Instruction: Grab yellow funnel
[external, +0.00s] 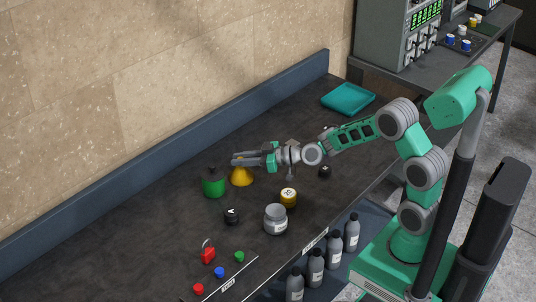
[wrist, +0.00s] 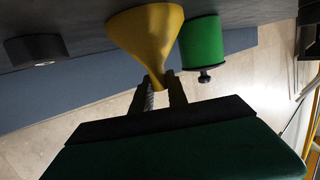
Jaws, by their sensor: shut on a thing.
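The yellow funnel (external: 242,177) stands wide end down on the dark bench, right beside a green container. In the wrist view the funnel (wrist: 146,35) shows its wide cone at the top and its narrow spout between my two fingers. My gripper (external: 238,161) reaches in from the right, level with the funnel's upper part. In the wrist view my gripper (wrist: 163,98) is shut on the spout. I cannot tell whether the funnel's rim touches the bench or is slightly above it.
The green container (external: 213,183) stands close left of the funnel; it also shows in the wrist view (wrist: 203,43). A black weight (external: 231,216), a yellow-banded jar (external: 288,197) and a grey jar (external: 276,220) stand nearer. A red padlock (external: 208,253) lies front left. A teal tray (external: 348,98) sits at the back.

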